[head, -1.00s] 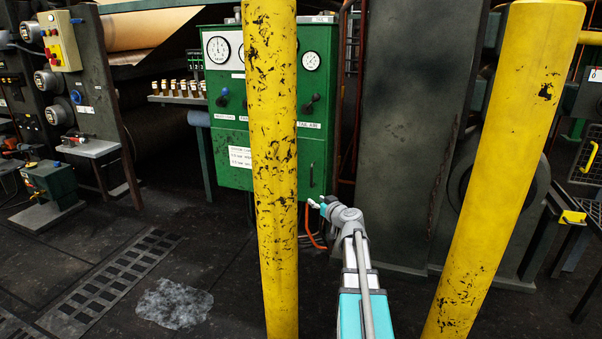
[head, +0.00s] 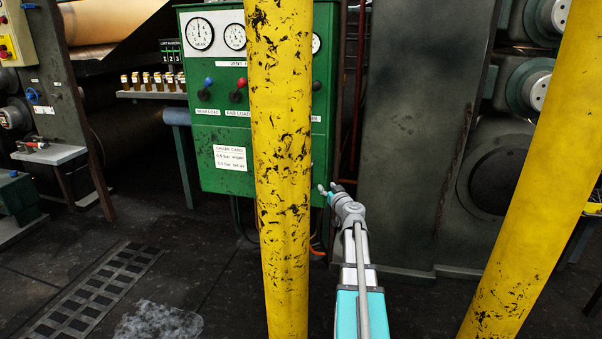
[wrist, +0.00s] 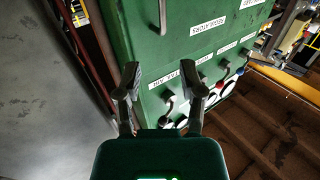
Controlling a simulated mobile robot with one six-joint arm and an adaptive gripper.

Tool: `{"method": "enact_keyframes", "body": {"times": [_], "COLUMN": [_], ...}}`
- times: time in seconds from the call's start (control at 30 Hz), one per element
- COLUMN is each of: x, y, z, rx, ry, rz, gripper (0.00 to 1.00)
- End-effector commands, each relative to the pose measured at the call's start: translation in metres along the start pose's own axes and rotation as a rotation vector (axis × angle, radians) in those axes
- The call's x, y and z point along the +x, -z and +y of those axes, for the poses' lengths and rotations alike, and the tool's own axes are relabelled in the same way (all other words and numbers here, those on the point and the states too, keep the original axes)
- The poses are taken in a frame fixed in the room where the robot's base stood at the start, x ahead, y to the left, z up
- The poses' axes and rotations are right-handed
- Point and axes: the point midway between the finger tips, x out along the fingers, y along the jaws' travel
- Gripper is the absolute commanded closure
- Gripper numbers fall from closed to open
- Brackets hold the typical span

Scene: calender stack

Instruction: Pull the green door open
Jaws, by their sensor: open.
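In the wrist view the green front (wrist: 180,52) appears upside down, with a white regulators label and a thin grey bar handle (wrist: 162,16) at the top edge. My gripper (head: 329,189) is near the cabinet's lower right side. In the wrist view my gripper (wrist: 163,82) is open and empty, its fingers spread before the green front, and the handle lies beyond the fingertips. In the head view a post hides the handle.
A scuffed yellow post (head: 282,180) stands in front of the cabinet, just left of my arm. Another yellow post (head: 530,190) leans across the right. A dark machine column (head: 415,140) stands right of the cabinet. A wet-looking patch (head: 158,322) lies on the floor.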

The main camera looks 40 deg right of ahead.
Motion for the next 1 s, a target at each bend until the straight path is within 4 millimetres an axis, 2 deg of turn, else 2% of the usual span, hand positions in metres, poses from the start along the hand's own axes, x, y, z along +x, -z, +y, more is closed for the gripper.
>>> {"method": "enact_keyframes", "body": {"times": [0.63,0.77,1.0], "x": [0.012,0.023,0.055], "y": [-0.001,-0.001,-0.001], "z": [-0.011,-0.011,-0.012], "rx": [0.000,0.000,0.000], "ry": [0.015,0.016,0.016], "rz": [0.002,0.002,0.002], "gripper": [0.49,0.49,0.49]}}
